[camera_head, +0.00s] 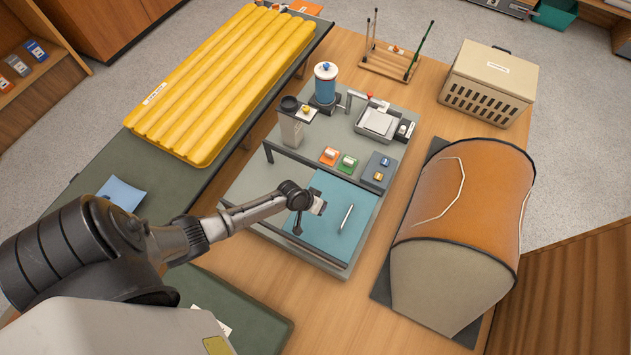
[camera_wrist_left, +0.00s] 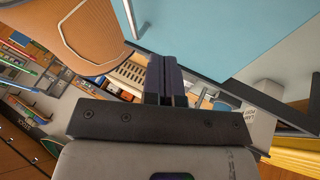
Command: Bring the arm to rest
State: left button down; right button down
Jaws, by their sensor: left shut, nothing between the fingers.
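My left arm comes in from the left in the head view and reaches over the work board on the table. My left gripper (camera_head: 308,213) hangs above the front of the board, over the teal mat (camera_head: 330,238). In the left wrist view the two dark fingers (camera_wrist_left: 167,80) are pressed together with nothing between them. My right gripper shows in neither view.
A yellow ribbed pad (camera_head: 215,80) lies left.

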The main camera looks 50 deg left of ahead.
pick_arm(q)
jog(key=shift+p+v, duration=0.3)
jog(key=shift+v, duration=1.3)
jog(key=shift+a, duration=0.1)
jog(key=shift+f, duration=0.1)
